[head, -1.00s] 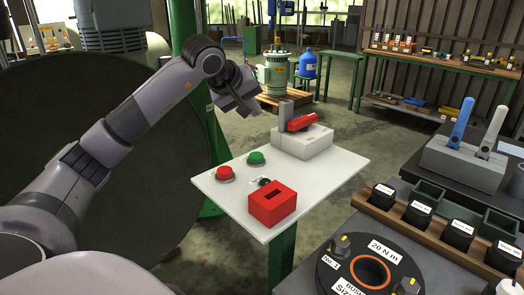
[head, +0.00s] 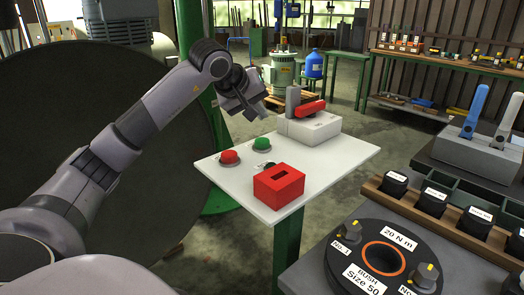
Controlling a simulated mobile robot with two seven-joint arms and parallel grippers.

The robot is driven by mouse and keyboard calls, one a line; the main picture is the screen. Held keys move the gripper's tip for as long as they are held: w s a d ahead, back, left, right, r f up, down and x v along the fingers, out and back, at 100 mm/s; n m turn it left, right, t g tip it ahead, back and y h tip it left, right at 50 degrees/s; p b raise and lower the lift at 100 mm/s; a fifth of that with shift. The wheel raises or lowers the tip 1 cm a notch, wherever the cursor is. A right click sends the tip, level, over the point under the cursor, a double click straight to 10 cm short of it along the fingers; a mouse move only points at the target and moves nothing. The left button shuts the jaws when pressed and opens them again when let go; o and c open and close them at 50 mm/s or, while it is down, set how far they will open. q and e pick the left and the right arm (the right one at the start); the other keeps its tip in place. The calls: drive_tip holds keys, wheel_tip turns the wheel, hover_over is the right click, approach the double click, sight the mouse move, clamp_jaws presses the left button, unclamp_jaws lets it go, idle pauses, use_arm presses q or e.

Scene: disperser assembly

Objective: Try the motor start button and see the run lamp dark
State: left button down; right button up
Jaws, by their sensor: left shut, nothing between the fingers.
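A green push button (head: 262,144) and a red push button (head: 230,157) sit on a white panel (head: 338,169) on a green post. A small dark round fitting (head: 264,168) lies partly hidden behind a red slotted box (head: 278,186); I cannot tell whether it is the run lamp, and no lit lamp shows. My left gripper (head: 258,113) is shut and empty, pointing down above the panel's far left side. It is above and slightly beyond the green button, apart from it. My right gripper is out of view.
A grey box with a red lever (head: 311,109) stands at the panel's back, close right of my left gripper. A workbench with a black bush plate (head: 345,272), black labelled knobs and a two-lever block (head: 484,150) fills the right. The panel's right part is clear.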

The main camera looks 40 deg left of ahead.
sight(259, 141)
use_arm(q)
drive_tip(key=shift+f+b, duration=0.95)
drive_tip(key=shift+f, duration=0.9)
drive_tip(key=shift+f, duration=0.15)
idle(0.4)
drive_tip(key=shift+f, duration=0.25)
drive_tip(key=shift+f+b, duration=0.7)
drive_tip(key=shift+f, duration=0.25)
idle(1.1)
drive_tip(key=shift+r, duration=0.15)
drive_tip(key=shift+r+p, duration=1.15)
drive_tip(key=shift+p, duration=0.15)
